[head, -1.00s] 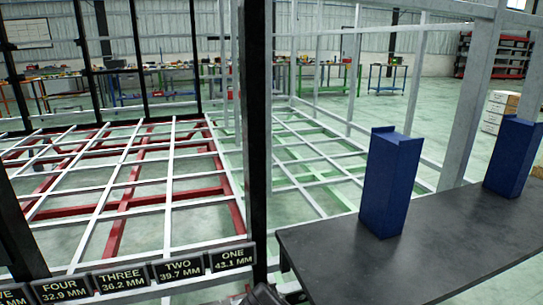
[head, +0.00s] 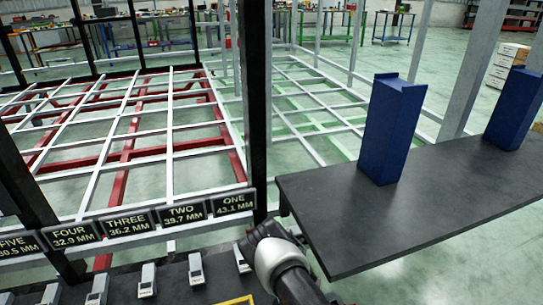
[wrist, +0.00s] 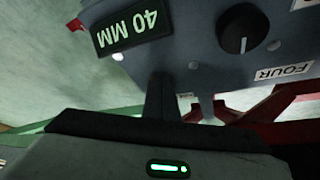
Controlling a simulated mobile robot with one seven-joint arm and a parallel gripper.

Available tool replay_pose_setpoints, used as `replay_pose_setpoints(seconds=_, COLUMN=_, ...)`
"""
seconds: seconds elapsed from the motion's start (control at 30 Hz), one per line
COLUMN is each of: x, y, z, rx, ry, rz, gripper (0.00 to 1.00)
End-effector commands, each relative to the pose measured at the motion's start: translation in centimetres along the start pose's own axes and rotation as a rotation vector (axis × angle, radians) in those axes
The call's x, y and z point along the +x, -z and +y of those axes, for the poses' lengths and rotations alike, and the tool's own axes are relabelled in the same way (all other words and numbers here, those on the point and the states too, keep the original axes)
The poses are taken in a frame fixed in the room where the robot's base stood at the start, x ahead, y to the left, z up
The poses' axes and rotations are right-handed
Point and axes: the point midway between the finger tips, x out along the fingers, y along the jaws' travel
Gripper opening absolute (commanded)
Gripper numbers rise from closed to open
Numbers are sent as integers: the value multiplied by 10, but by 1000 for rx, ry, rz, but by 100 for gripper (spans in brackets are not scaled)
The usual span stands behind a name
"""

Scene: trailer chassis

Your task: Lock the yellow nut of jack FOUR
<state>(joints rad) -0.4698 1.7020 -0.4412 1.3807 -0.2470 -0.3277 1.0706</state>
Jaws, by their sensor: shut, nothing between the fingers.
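In the wrist view a grey box fills the upper part, with a FOUR label (wrist: 282,73) upside down at its right. The box carries a black round knob (wrist: 243,28) with a white pointer mark and a dark display (wrist: 143,22) reading 40 MM. My gripper (wrist: 162,85) is shut and empty, its dark fingers pointing up at the box's lower edge; whether they touch it I cannot tell. In the head view the FOUR sign (head: 72,234) reads 32.9 MM. I see no yellow nut in either view.
A black-topped table (head: 340,220) with two blue blocks (head: 392,130) stands at the right. A row of signs runs along the near rail, with several small grey devices (head: 147,280) below. A red and white chassis frame (head: 120,155) lies beyond. A yellow edge (head: 236,301) shows at the bottom.

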Motion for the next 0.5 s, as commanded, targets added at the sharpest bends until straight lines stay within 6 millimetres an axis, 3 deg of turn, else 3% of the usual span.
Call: replay_pose_setpoints(seconds=0.5, x=1, y=3, z=-12, rx=1, ry=1, rz=1, gripper=0)
